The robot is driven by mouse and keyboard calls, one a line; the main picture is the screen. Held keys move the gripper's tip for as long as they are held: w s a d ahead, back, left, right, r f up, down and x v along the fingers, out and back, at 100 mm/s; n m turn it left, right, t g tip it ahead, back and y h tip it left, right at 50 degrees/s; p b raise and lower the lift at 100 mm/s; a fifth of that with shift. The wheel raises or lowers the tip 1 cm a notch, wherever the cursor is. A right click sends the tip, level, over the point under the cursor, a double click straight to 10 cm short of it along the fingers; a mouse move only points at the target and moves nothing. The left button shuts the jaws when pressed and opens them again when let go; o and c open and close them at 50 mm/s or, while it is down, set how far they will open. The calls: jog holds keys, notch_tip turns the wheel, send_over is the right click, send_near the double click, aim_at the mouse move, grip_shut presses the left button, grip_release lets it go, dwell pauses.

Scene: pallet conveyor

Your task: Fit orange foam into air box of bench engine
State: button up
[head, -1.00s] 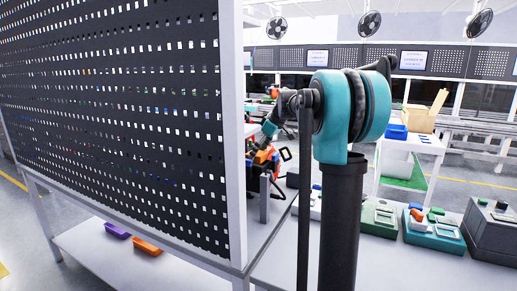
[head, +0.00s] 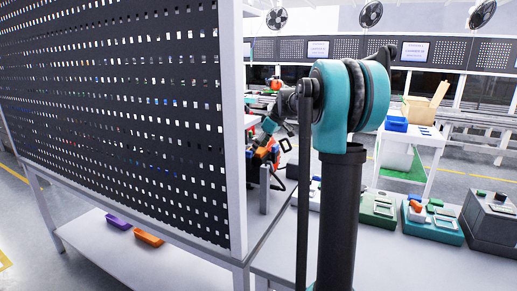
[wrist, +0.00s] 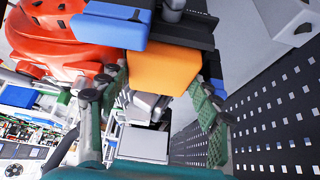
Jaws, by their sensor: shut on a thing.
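The orange foam block (wrist: 160,72) is between the green ribbed fingers of my gripper (wrist: 157,84) in the wrist view. My gripper is shut on it. The foam's upper edge is right by a blue and black part (wrist: 182,28) of the bench engine, which may be the air box. I cannot tell whether the foam touches it or has entered it. The engine's red cover (wrist: 60,50) is at the upper left. In the head view the engine (head: 266,153) is small and partly hidden behind my arm and the pegboard.
A black perforated board (head: 110,110) fills the left of the head view and stands close to the right in the wrist view. Purple (head: 118,222) and orange (head: 149,238) pieces lie on the lower shelf. Boxed devices (head: 435,222) stand on the bench at right.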

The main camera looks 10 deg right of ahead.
jog(key=shift+f, duration=0.1)
jog(key=o, duration=1)
jog(key=shift+v, duration=4)
